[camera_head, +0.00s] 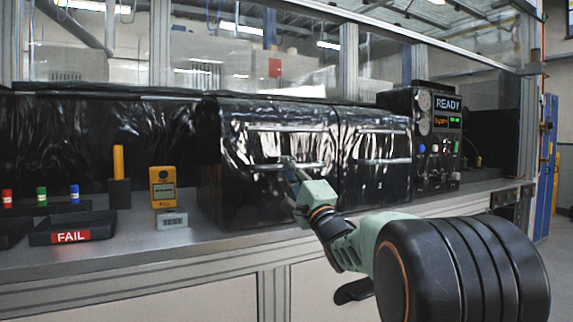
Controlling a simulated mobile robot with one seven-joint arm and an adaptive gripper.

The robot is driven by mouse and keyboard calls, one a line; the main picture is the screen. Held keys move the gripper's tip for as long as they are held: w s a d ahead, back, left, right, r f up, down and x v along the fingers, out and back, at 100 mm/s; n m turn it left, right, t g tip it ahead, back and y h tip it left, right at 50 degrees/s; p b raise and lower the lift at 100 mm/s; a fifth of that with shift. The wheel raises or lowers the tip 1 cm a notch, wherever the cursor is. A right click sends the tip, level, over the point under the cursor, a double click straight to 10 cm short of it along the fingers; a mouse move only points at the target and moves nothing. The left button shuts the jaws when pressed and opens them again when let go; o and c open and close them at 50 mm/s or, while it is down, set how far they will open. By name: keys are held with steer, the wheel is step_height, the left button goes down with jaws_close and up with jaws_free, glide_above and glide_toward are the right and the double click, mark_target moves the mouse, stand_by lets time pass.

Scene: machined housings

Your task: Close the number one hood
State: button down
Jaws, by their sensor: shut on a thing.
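Two glossy black hoods stand side by side on the bench, and I can read no number on either. The left hood (245,150) has a pale bar handle (262,167) across its front. My gripper (290,170) reaches in from the lower right and is shut on that handle; its fingertips are small and partly hidden here. The left hood's front panel hangs low toward the bench top; I cannot tell whether it is fully closed. The right hood (375,145) has its front down, with its own bar handle (385,161).
A READY control panel (437,140) stands right of the hoods. Left on the bench (130,250) are a black FAIL tray (95,222), a yellow TESTED-type device (163,188), an orange post (118,162) and small coloured cylinders (42,196). The bench front is clear.

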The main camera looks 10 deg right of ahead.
steer(key=shift+s+d+f, duration=0.1)
steer(key=shift+s+f, duration=0.15)
steer(key=shift+f, duration=0.3)
steer(key=shift+f, duration=0.15)
steer(key=c, duration=2)
jaws_free()
steer(key=shift+d, duration=0.1)
steer(key=shift+o, duration=0.2)
steer(key=shift+s+r, duration=0.1)
steer(key=shift+r, duration=0.1)
steer(key=shift+s, duration=0.1)
steer(key=v, duration=1.2)
